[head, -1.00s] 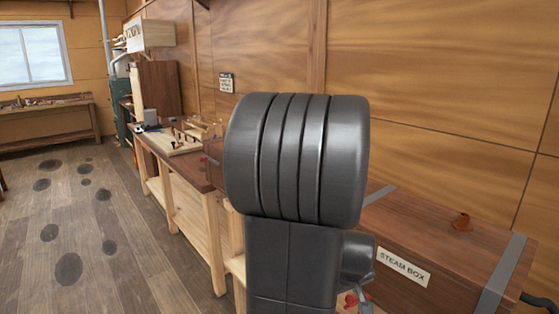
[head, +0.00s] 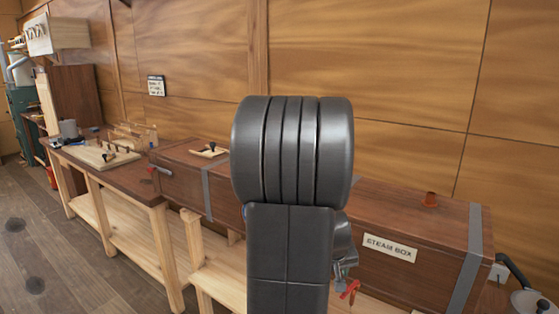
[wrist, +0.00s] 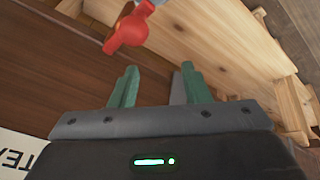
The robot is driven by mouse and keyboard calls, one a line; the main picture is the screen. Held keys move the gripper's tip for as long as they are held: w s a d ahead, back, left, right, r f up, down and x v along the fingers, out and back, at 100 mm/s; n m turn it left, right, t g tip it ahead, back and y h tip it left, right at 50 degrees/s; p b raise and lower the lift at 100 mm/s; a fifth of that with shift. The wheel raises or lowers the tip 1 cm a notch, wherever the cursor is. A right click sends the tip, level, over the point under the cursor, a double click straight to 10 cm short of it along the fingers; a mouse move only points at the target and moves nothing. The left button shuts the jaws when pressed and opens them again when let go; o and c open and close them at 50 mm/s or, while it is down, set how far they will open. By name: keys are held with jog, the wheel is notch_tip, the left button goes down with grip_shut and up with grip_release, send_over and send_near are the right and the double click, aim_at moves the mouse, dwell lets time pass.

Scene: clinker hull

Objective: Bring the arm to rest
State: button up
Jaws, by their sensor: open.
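My arm (head: 290,240) rises dark grey in the middle of the head view and hides part of the steam box. In that view my gripper's fingers cannot be made out behind the arm. In the wrist view my gripper (wrist: 160,88) shows two green fingers, apart, with nothing held between them. A red handle-like part (wrist: 128,36) lies beyond the fingertips, up and to the left, apart from them. A red part (head: 350,290) also shows low beside my arm in the head view.
A workbench (head: 130,180) with tools and jigs is at left. A kettle-like pot (head: 528,302) is at lower right. Open plank floor (head: 50,255) lies at lower left.

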jog(key=shift+w+d+m+g+h+b, duration=0.15)
jog(key=shift+w+m+h+b, duration=0.3)
jog(key=shift+m, duration=0.45)
jog(key=shift+w+d+m+g+h+b, duration=0.1)
jog(key=shift+w+m+g+h+b, duration=0.15)
jog(key=shift+w+m+b, duration=0.5)
jog(key=shift+s, duration=0.15)
